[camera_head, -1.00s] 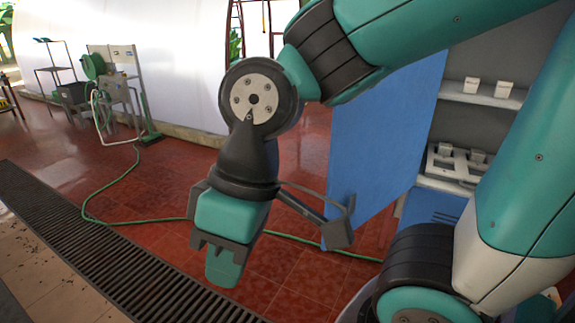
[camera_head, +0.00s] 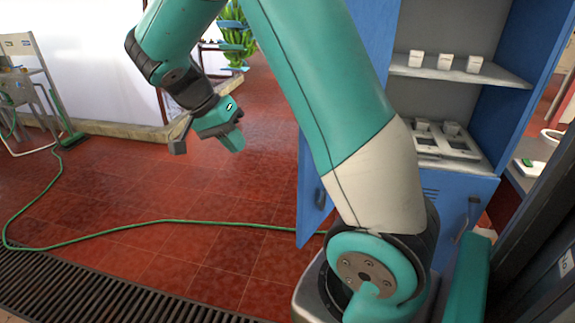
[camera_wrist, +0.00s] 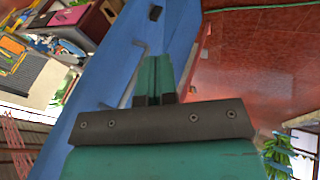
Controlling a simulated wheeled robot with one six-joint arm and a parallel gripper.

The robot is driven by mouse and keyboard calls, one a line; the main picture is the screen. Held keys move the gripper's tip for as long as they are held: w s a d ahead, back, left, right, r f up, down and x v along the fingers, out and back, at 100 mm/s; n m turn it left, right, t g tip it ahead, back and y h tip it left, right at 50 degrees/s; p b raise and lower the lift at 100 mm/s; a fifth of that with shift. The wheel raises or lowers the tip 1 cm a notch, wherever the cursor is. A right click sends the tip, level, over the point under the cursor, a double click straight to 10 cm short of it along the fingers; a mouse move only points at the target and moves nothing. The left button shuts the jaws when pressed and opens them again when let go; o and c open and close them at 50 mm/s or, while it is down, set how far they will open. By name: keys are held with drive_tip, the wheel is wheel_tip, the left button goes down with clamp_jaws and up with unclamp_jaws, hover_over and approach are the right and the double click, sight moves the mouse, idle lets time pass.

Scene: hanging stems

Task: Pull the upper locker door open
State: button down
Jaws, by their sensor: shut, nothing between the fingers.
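The upper locker door (camera_head: 311,178) is a blue panel standing swung wide open on the left of the locker, partly hidden behind my arm. A dark handle (camera_head: 320,197) shows low on it. My gripper (camera_head: 236,144) is left of the door in the head view, apart from it, over the red floor. In the wrist view its green fingers (camera_wrist: 155,72) are together and empty, with a blue panel (camera_wrist: 105,70) beyond and left of them. The open locker compartment shows a grey shelf (camera_head: 455,70) with small white boxes.
A lower blue door (camera_head: 452,190) with a dark handle is below the compartment and looks shut. A green hose (camera_head: 180,222) lies across the red tiles by a floor grate (camera_head: 80,290). Green bananas (camera_head: 234,40) hang at the back. Open floor lies left of the locker.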

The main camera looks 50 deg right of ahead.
drive_tip(key=s+d+f+m+g+p, duration=0.1)
drive_tip(key=s+d+f+m+p, duration=0.2)
drive_tip(key=s+d+f, duration=0.4)
drive_tip(key=shift+s+f+m+g+p, duration=0.4)
drive_tip(key=shift+s+f+m, duration=0.3)
drive_tip(key=shift+s, duration=0.2)
